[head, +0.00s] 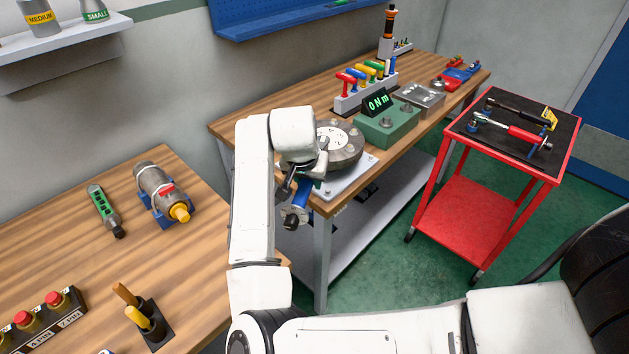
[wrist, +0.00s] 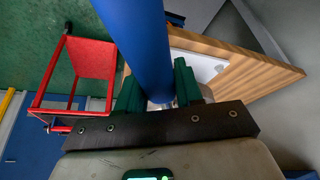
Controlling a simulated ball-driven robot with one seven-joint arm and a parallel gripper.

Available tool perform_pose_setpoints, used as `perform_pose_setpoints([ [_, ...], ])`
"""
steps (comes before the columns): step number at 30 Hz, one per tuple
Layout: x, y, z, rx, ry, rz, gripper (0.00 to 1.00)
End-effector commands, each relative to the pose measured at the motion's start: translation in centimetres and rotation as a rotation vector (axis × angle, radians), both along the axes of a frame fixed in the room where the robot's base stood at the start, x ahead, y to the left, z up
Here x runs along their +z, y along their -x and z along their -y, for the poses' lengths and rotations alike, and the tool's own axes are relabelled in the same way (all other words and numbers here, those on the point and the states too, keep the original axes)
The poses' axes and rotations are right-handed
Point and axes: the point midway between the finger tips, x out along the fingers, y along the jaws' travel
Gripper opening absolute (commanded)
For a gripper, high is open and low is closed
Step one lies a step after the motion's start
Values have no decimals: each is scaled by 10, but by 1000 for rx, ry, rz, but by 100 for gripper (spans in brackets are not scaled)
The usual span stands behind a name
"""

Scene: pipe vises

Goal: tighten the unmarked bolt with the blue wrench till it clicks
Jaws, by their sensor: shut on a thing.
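The blue wrench (head: 299,196) is in my gripper (head: 302,178) at the near left corner of the workbench. Its dark handle end sticks out past the bench edge. In the wrist view the blue handle (wrist: 138,40) passes between my green fingertips (wrist: 158,88), which are shut on it. The round grey flange (head: 340,157) sits on a white plate (head: 352,180), with several bolts around its top. My arm hides its left part and the wrench's head, so I cannot tell whether the wrench sits on a bolt. I cannot make out which bolt is unmarked.
A green box (head: 388,128) with a display reading 0 Nm stands right behind the flange. Beyond it are a rack of coloured-handled tools (head: 366,88) and a metal tray (head: 419,97). A red cart (head: 487,185) with more wrenches stands right. A second table (head: 75,235) lies left.

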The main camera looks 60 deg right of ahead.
Motion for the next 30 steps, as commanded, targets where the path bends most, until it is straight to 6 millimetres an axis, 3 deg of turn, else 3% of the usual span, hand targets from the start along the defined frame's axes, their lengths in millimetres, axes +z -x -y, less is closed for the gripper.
perform_pose_setpoints([
  [30, 1, -24, -4, -168, 2, 1, 0],
])
